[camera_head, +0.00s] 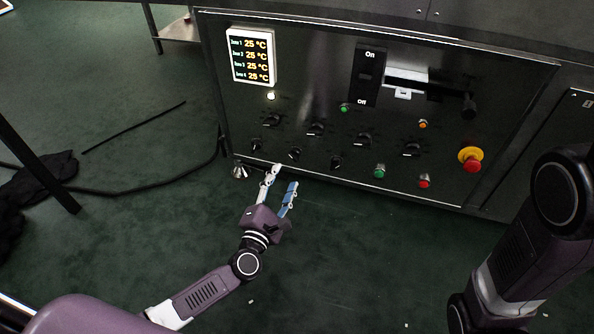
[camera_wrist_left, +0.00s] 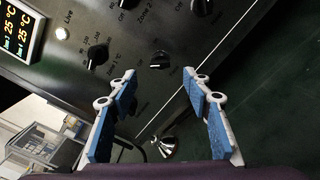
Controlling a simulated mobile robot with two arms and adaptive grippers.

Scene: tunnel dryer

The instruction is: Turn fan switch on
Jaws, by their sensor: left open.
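The dark control panel (camera_head: 300,85) carries several black rotary knobs in two rows. I cannot read which one is the fan switch. A lower-row knob (camera_head: 294,153) lies just beyond my left gripper (camera_head: 284,179), which is open and empty below the panel's lower edge. In the left wrist view, a small black knob (camera_wrist_left: 160,60) shows between and beyond the blue-padded fingertips of the left gripper (camera_wrist_left: 158,76). A larger knob (camera_wrist_left: 97,55) near "Zone 1 °C" sits left of it. My right arm shows at the right, but its gripper is out of view.
The panel has a temperature display (camera_head: 252,57), an On/Off lever switch (camera_head: 369,75), a green button (camera_head: 379,171), a red button (camera_head: 424,181) and a red-and-yellow emergency stop (camera_head: 471,160). The green floor is mostly clear.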

